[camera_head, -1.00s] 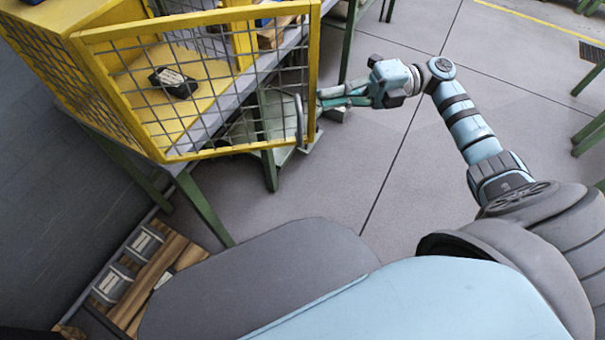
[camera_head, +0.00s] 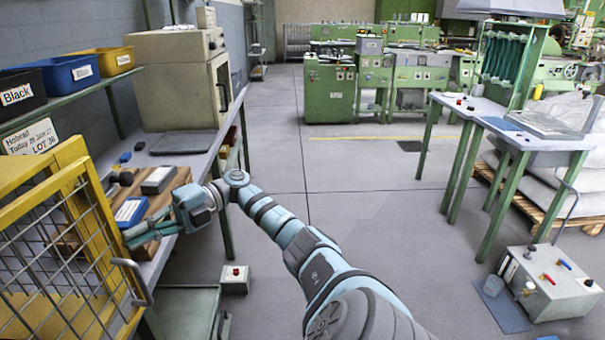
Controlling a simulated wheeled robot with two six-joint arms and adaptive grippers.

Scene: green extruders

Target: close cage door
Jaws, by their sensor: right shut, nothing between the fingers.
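The cage door (camera_head: 60,262) is at the lower left, a yellow frame with grey wire mesh, cut off by the picture's edge. A grey bar handle (camera_head: 142,282) sticks out from its right-hand edge. My right gripper (camera_head: 132,237) is shut and empty, with its fingers at the right edge of the door frame, just above the handle. I cannot tell whether the fingertips touch the frame. The door's hinge side and most of the cage (camera_head: 30,175) are out of view or hidden, so how far the door stands open is unclear. My left gripper is not in view.
A workbench (camera_head: 180,166) beyond the cage holds a beige oven (camera_head: 172,80), a wooden block and small boxes. Labelled bins (camera_head: 72,73) sit on a shelf. A small red-button box (camera_head: 235,279) stands on the floor. The floor in the middle is clear.

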